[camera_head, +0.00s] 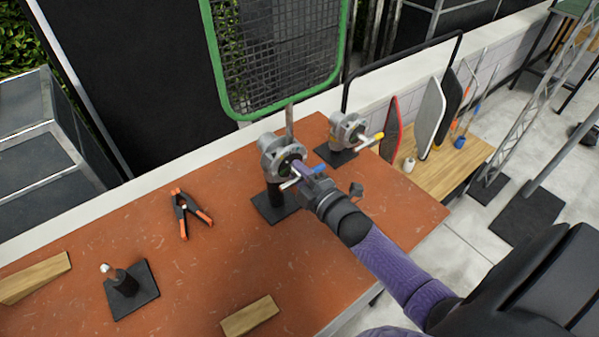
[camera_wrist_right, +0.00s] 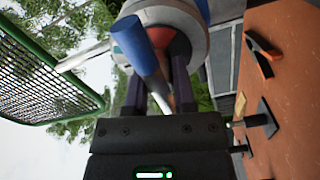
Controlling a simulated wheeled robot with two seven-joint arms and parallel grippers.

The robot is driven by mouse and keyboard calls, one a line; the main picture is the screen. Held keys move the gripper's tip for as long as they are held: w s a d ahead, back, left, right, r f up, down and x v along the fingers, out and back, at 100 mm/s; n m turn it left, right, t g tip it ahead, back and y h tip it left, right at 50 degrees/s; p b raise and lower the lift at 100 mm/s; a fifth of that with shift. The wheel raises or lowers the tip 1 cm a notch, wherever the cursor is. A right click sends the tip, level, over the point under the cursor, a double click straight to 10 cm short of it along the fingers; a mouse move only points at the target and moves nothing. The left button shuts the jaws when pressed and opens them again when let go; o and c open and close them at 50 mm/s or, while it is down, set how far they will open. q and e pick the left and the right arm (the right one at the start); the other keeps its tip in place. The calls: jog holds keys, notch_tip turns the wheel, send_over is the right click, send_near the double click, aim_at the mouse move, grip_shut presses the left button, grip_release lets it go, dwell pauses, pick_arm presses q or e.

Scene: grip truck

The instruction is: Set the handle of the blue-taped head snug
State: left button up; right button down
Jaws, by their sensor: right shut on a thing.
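The blue-taped head (camera_head: 278,158) is a round grey grip head on a black post and square base, standing on the red-brown table. Its T-handle carries blue tape (camera_head: 318,169), which shows large in the right wrist view (camera_wrist_right: 138,45). My right gripper (camera_head: 303,178) reaches in from the right and is shut on the handle, its purple fingers on either side of it in the right wrist view (camera_wrist_right: 160,95). The exact contact is partly hidden by the blue end. A second grey head (camera_head: 346,130) with a yellow-taped handle (camera_head: 377,137) stands behind to the right. My left gripper is not in view.
An orange-and-black clamp (camera_head: 190,212), a short black post on a base (camera_head: 130,285) and wooden wedges (camera_head: 249,315) lie left and front on the table (camera_head: 200,265). A green-framed mesh (camera_head: 275,50) stands behind.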

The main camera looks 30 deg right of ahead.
jog(key=m+p, duration=0.1)
jog(key=m, duration=0.2)
jog(key=shift+m, duration=0.3)
jog(key=m, duration=0.2)
jog(key=shift+m+p, duration=0.3)
jog(key=shift+m, duration=0.1)
jog(key=m, duration=0.2)
jog(key=shift+m, duration=0.4)
jog(key=m, duration=0.4)
jog(key=shift+p, duration=0.4)
jog(key=shift+m, duration=2.5)
jog(key=shift+c, duration=2.2)
grip_release()
